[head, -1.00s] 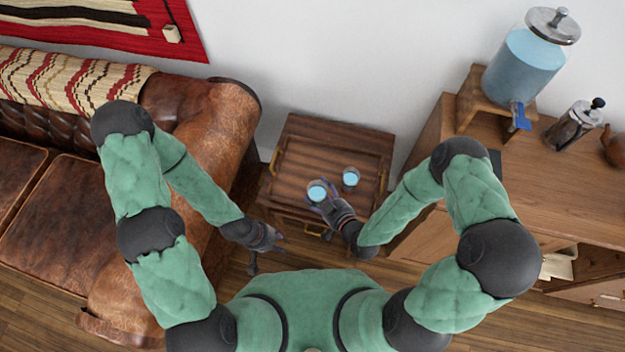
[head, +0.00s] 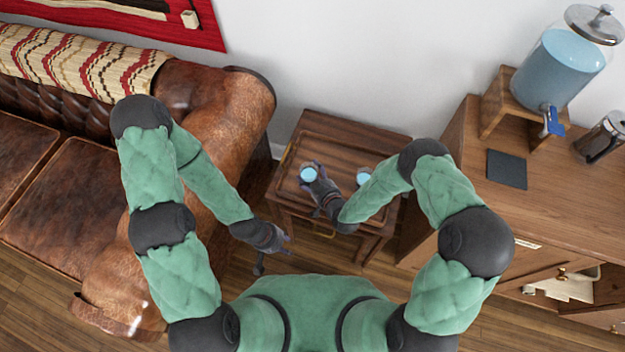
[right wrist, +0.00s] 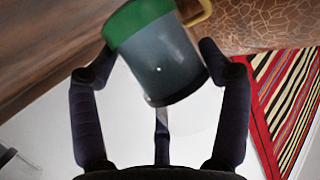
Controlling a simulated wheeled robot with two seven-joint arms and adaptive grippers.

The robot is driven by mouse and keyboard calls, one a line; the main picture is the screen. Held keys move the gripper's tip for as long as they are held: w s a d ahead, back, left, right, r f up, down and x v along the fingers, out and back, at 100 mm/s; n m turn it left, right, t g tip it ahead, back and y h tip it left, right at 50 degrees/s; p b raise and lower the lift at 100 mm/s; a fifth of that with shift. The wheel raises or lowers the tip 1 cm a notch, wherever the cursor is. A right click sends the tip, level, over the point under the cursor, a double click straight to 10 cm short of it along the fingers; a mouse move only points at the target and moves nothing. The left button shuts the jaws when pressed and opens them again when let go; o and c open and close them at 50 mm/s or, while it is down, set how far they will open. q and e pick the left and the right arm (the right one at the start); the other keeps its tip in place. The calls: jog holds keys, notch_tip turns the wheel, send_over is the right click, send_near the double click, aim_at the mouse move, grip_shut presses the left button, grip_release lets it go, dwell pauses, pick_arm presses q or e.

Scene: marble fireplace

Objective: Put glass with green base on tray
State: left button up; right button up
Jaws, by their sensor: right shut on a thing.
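The glass with the green base (right wrist: 158,65) is in my right gripper (right wrist: 157,58), its fingers on both sides of the glass. In the right wrist view its green base is beside brown wood. In the head view this glass (head: 309,174) with pale blue contents is over the left part of the wooden tray (head: 335,148); I cannot tell whether it touches. The tray has gold handles, one of which (right wrist: 197,12) shows near the base. My left gripper (head: 276,252) is empty, fingers apart, in front of the side table's left side.
A second glass (head: 363,176) with blue contents stands on the tray's right side, close to my right forearm. A leather sofa (head: 215,110) is at left. A wooden cabinet (head: 500,215) with a water dispenser (head: 558,68) is at right. The tray's back middle is clear.

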jog(key=shift+d+f+b, duration=0.1)
jog(key=shift+f+b, duration=0.35)
jog(key=shift+f, duration=0.8)
jog(key=shift+f, duration=0.1)
jog(key=shift+f, duration=0.15)
jog(key=o, duration=1.6)
jog(key=shift+s, duration=0.1)
